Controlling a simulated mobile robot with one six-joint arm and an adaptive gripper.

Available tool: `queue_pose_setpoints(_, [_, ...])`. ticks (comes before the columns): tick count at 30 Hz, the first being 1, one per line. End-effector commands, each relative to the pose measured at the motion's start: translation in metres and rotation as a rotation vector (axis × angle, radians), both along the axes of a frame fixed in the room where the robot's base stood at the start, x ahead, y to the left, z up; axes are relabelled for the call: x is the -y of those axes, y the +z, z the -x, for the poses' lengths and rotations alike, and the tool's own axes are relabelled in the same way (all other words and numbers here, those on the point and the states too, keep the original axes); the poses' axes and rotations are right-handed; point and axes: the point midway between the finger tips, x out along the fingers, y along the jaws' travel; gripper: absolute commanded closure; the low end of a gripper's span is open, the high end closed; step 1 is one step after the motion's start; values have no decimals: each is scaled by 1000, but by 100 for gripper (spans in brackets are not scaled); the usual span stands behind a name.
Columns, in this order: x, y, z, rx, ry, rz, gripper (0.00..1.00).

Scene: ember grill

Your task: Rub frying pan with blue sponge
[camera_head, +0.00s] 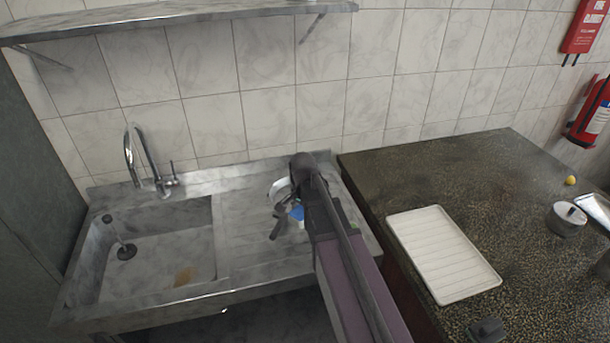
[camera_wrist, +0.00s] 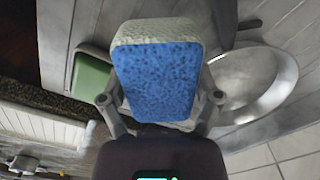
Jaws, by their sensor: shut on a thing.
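The blue sponge (camera_wrist: 158,82), with a pale layer on its other side, is in my gripper (camera_wrist: 160,108) in the wrist view, with a finger on each side of it. In the head view, a bit of the blue sponge (camera_head: 297,212) shows beside my gripper (camera_head: 292,222) above the drainboard. The frying pan (camera_wrist: 258,82) is a shiny round metal pan to the right of the sponge in the wrist view. In the head view the pan (camera_head: 279,190) is mostly hidden behind my arm. I cannot tell whether the sponge touches the pan.
A green object (camera_wrist: 91,76) lies left of the sponge in the wrist view. The sink basin (camera_head: 112,285) is left of the drainboard (camera_head: 250,250). A white ribbed tray (camera_head: 441,253) lies on the dark speckled counter (camera_head: 440,178), with a small metal pot (camera_head: 566,219) farther right.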

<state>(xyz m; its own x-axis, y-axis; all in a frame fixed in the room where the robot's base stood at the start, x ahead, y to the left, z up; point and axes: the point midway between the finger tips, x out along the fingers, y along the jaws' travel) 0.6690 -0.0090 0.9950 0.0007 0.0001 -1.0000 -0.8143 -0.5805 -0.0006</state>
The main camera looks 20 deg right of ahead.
Motion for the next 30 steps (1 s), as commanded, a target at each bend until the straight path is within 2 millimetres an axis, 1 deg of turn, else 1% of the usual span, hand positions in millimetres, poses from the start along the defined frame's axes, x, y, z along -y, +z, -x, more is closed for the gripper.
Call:
queue_pose_setpoints(5, [-1, 0, -3, 0, 12, 0, 57])
queue_pose_setpoints(8, [0, 1, -8, 0, 39, 0, 57])
queue_pose_setpoints(11, [2, 2, -18, 0, 89, 0, 57])
queue_pose_setpoints(17, [11, 6, -50, 0, 266, 0, 57])
queue_pose_setpoints(24, [26, 12, -99, 0, 554, 0, 57])
queue_pose_setpoints(30, [39, 16, -135, 0, 778, 1, 57])
